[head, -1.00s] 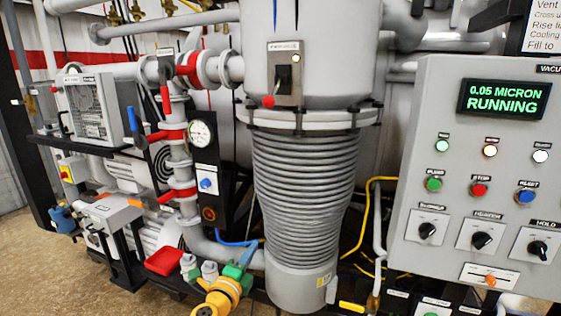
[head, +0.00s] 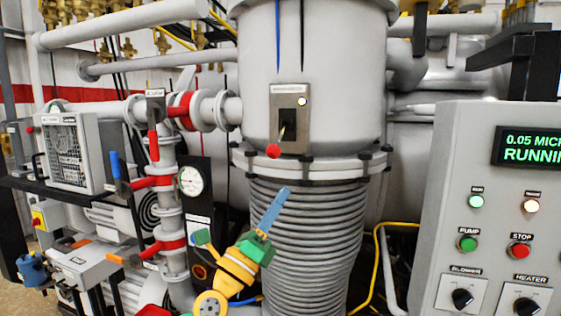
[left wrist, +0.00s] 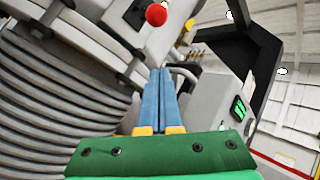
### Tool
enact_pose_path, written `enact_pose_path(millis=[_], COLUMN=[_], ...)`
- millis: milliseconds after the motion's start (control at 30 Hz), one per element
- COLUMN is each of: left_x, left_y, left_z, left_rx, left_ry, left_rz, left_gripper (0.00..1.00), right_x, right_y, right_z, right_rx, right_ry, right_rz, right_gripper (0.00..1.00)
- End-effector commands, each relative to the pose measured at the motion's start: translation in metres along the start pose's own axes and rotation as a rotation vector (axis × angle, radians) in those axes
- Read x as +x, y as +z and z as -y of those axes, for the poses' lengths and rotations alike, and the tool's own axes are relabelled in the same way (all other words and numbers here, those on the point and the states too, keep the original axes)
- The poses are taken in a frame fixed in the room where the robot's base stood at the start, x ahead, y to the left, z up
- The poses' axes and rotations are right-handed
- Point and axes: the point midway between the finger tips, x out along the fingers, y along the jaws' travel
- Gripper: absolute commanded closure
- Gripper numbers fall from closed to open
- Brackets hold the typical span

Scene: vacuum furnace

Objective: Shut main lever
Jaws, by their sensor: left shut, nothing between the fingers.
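A lever with a red ball knob (head: 273,151) sticks out from a metal switch plate (head: 290,138) on the grey chamber. The plate's label is too small to read, so I cannot confirm that this is the main lever. The red knob also shows at the top of the left wrist view (left wrist: 156,15). My left gripper (head: 284,191), with blue fingers and a green and yellow body, is below the knob and apart from it, in front of the ribbed bellows. Its fingers (left wrist: 160,72) are together and empty, pointing up toward the knob. My right gripper is not in view.
The chamber flange (head: 300,168) juts out between the bellows (head: 320,240) and the plate. Pipework with a red handle (head: 153,143) and a blue handle (head: 115,165) stands at left. A control panel (head: 450,200) reading "RUNNING" stands at right. Open space lies before the chamber.

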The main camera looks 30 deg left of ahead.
Motion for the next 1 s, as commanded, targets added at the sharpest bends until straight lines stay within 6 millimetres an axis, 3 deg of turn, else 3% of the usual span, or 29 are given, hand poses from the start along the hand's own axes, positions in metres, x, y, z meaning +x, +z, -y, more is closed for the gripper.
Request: enact_pose_path(millis=[33,133,367,433,600,1000], left_x=[0.015,0.037,0.083,0.077,0.069,0.066], left_y=[0.005,0.004,0.001,0.017,0.034,0.038], left_z=[0.004,0.004,0.002,0.002,0.001,0.0], left_rx=[-0.001,-0.002,-0.001,0.005,0.001,-0.001], left_ry=[-0.001,-0.002,-0.001,0.002,0.002,0.001], left_rz=[0.004,0.003,0.002,-0.002,-0.002,-0.001], left_gripper=[1.0,1.0,1.0,1.0,1.0,1.0], right_x=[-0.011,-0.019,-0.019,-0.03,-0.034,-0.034], right_y=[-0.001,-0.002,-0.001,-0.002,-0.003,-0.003], right_z=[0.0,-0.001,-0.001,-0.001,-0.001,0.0], right_rx=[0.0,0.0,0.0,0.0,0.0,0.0], right_ry=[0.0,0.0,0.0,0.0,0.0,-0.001], right_rz=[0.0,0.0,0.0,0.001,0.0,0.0], right_gripper=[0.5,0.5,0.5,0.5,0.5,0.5])
